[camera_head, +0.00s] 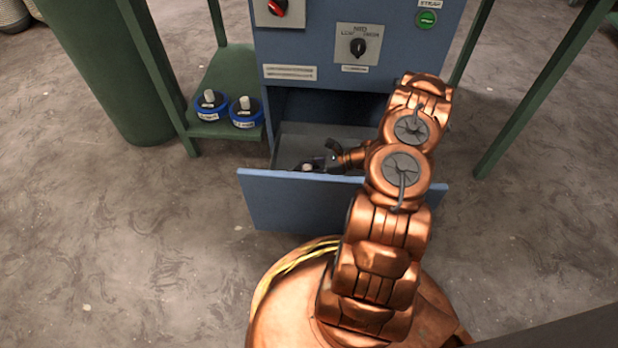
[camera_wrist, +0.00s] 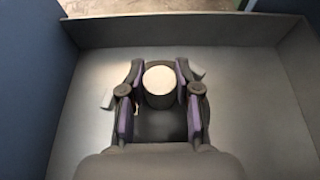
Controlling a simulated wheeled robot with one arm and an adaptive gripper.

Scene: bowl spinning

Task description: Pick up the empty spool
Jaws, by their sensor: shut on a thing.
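The empty spool (camera_wrist: 159,80) is in the wrist view, with a pale round top and a dark body. It sits between the two fingers of my gripper (camera_wrist: 160,92), which is shut on it. In the head view my gripper (camera_head: 318,163) reaches down into the open drawer (camera_head: 340,188), and a small pale bit of the spool (camera_head: 307,167) shows at its tip. The spool is inside the drawer's walls; I cannot tell whether it touches the drawer floor.
The drawer is pulled out of a blue cabinet (camera_head: 318,48) with knobs and a green button (camera_head: 427,19). A green cylinder (camera_head: 100,70) stands further left.

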